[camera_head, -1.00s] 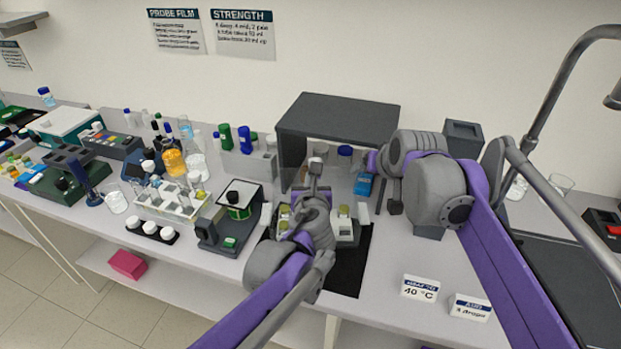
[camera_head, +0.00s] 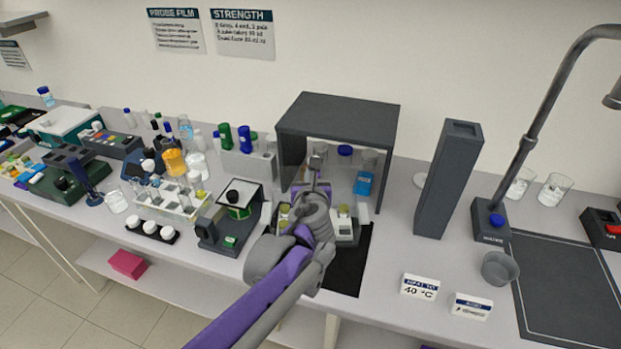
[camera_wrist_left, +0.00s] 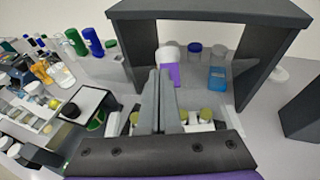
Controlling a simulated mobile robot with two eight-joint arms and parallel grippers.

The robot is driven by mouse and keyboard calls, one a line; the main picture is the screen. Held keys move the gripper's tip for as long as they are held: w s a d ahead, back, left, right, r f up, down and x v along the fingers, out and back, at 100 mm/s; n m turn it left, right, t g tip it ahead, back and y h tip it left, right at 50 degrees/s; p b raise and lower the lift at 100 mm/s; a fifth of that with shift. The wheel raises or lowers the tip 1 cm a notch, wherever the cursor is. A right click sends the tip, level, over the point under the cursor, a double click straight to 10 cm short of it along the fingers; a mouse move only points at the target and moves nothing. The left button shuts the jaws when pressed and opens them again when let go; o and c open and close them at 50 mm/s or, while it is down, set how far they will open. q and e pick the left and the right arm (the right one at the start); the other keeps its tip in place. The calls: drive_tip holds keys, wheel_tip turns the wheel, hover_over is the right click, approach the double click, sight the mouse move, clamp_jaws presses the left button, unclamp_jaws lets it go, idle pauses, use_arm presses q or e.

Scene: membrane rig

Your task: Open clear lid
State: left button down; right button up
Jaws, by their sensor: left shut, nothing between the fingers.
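A dark grey box-shaped cabinet (camera_head: 340,118) stands open at the front on the bench, and also shows in the left wrist view (camera_wrist_left: 210,13). A faint see-through pane seems to cross its opening; I cannot make out the clear lid's edges or whether it is raised. My left gripper (camera_head: 317,166) is in front of the opening, pointing toward it. In the left wrist view its fingers (camera_wrist_left: 160,82) are shut together, with nothing between them. I cannot tell whether they touch the pane. My right gripper is out of view.
A blue-labelled bottle (camera_head: 363,183) and a blue-capped jar (camera_head: 345,151) are in the cabinet. A tall grey block (camera_head: 448,180) stands to its right. A small device with a tilted plate (camera_head: 238,196) is to the left.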

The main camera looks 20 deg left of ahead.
use_arm(q)
drive_tip(key=w, duration=0.1)
drive_tip(key=w+r, duration=0.1)
drive_tip(key=w+a+r, duration=0.1)
drive_tip(key=w, duration=0.1)
drive_tip(key=shift+s, duration=0.1)
drive_tip(key=shift+s+r, duration=0.1)
drive_tip(key=shift+s, duration=0.05)
drive_tip(key=v, duration=1.1)
drive_tip(key=s+a+f+n+g, duration=0.55)
drive_tip(key=s+f+n, duration=0.6)
drive_tip(key=n, duration=0.45)
drive_tip(key=s+d+f+n+g+h, duration=0.2)
drive_tip(key=s+f+n+g+h, duration=0.1)
drive_tip(key=s+f+n, duration=0.8)
drive_tip(key=shift+s+d+f+n+h, duration=0.25)
drive_tip(key=shift+s+f+n+h, duration=0.25)
drive_tip(key=shift+n, duration=2.4)
